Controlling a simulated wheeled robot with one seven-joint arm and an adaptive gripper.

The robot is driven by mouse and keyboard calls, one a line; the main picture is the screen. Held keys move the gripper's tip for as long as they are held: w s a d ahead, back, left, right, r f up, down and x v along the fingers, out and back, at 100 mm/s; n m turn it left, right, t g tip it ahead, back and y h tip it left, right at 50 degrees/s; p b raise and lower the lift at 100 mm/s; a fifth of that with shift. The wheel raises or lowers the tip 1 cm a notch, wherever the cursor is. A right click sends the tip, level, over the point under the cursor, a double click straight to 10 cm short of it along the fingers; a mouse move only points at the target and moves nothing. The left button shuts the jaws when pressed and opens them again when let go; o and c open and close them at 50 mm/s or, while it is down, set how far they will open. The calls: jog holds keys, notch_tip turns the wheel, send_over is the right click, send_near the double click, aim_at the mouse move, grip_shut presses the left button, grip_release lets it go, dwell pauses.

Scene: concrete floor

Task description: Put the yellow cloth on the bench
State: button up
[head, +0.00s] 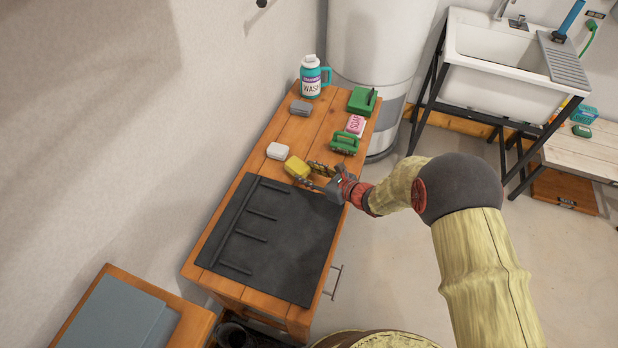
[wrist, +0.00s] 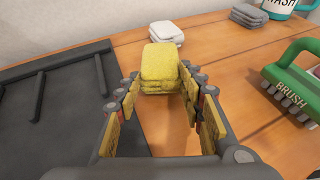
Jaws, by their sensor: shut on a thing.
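The yellow cloth (head: 297,167) is a small folded block above the wooden worktop (head: 232,200), just behind the black mat. In the wrist view the folded cloth (wrist: 160,66) sits between the fingertips of my gripper (wrist: 160,88). My gripper (head: 312,176) is shut on it, reaching in from the right. I cannot tell whether the cloth touches the worktop. A low pale-topped wooden table (head: 590,152) stands at the right beside the sink. Another low wooden piece with grey folded fabric is at lower left. Which piece is the bench is unclear.
The black ribbed mat (head: 290,240) covers the worktop's front. Behind the cloth are a white folded cloth (head: 278,151), a grey cloth (head: 301,108), a wash bottle (head: 311,78), a green brush (head: 345,142), a pink-and-white soap box (head: 355,124) and a green item (head: 362,99).

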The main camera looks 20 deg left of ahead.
jog(key=shift+f, duration=0.35)
jog(key=shift+f, duration=0.2)
jog(key=o, duration=1.1)
jog(key=shift+c, duration=0.2)
jog(key=shift+r, duration=0.25)
jog(key=p+v, duration=0.3)
jog(key=v, duration=0.7)
jog(key=shift+s+d+r, duration=0.1)
jog(key=shift+d, duration=0.2)
jog(key=shift+s+d+r+p, duration=0.2)
jog(key=shift+s+d+p, duration=0.2)
jog(key=shift+d, duration=0.2)
